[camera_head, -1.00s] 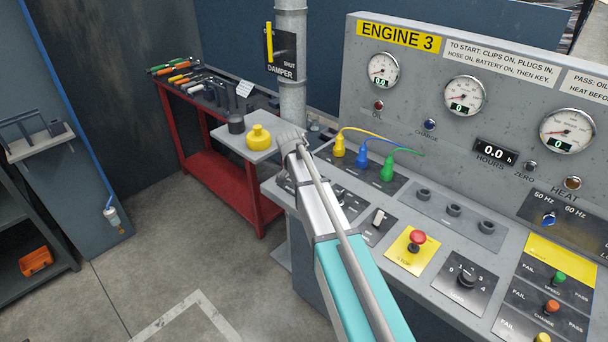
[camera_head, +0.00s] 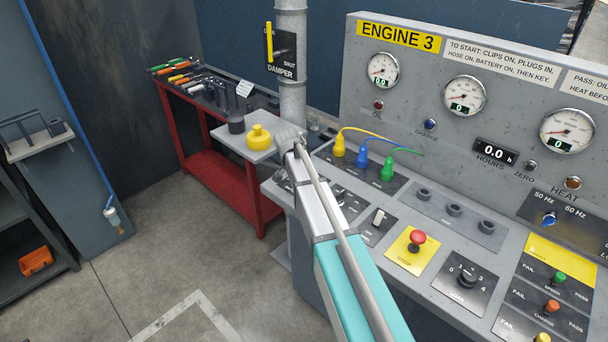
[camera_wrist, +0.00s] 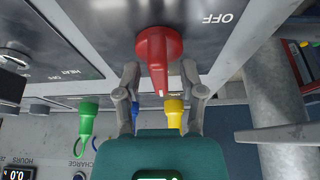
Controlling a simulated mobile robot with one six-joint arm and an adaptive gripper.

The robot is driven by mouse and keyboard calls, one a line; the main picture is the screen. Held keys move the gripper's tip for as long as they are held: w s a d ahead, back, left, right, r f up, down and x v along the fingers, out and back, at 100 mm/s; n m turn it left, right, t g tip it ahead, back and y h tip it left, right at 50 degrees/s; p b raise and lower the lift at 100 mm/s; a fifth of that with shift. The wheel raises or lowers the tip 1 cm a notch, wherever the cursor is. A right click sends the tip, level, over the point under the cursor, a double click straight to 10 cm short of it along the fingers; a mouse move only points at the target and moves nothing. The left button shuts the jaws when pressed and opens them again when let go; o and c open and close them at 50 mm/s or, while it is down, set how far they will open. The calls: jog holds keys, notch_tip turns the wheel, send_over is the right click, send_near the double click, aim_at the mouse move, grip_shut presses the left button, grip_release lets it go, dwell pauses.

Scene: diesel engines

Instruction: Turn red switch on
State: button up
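The red switch (camera_wrist: 158,58) is a rotary handle on a dark plate, seen in the wrist view. Its narrow grip points down in the picture, with a white mark at its lower end. The word OFF is printed to its upper right. My gripper (camera_wrist: 161,72) is open, with one finger on each side of the handle's grip. Small gaps seem to show between fingers and handle; contact is not clear. In the head view my own arm hides the red switch and my fingers.
Yellow (camera_head: 339,147), blue (camera_head: 362,158) and green (camera_head: 387,168) plugs with cables stand on the console behind my arm. A red stop button (camera_head: 418,237) and a load knob (camera_head: 466,274) are to the right. A grey post (camera_wrist: 283,95) stands close by on the right in the wrist view.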

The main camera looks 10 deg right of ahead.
jog(key=shift+n, duration=0.4)
jog(key=shift+n+t+y, duration=0.35)
jog(key=shift+n, duration=0.8)
jog(key=shift+n+t+y, duration=0.35)
jog(key=shift+n, duration=0.8)
jog(key=shift+n+t+y, duration=0.15)
jog(key=shift+n+y, duration=0.4)
jog(key=shift+n, duration=0.8)
jog(key=shift+n+t+y, duration=0.15)
jog(key=shift+n+y, duration=0.4)
jog(key=shift+n, duration=0.8)
jog(key=p+v, duration=1.3)
jog(key=v, duration=0.1)
jog(key=s+f+g+b, duration=0.1)
jog(key=s+g, duration=0.1)
jog(key=s, duration=1)
jog(key=s+f+g+b, duration=0.1)
jog(key=s+f+g, duration=0.1)
jog(key=s, duration=0.9)
jog(key=shift+s+a+f+g, duration=0.25)
jog(key=shift+s+f+g, duration=0.05)
jog(key=shift+s+f, duration=0.1)
jog(key=shift+s, duration=0.1)
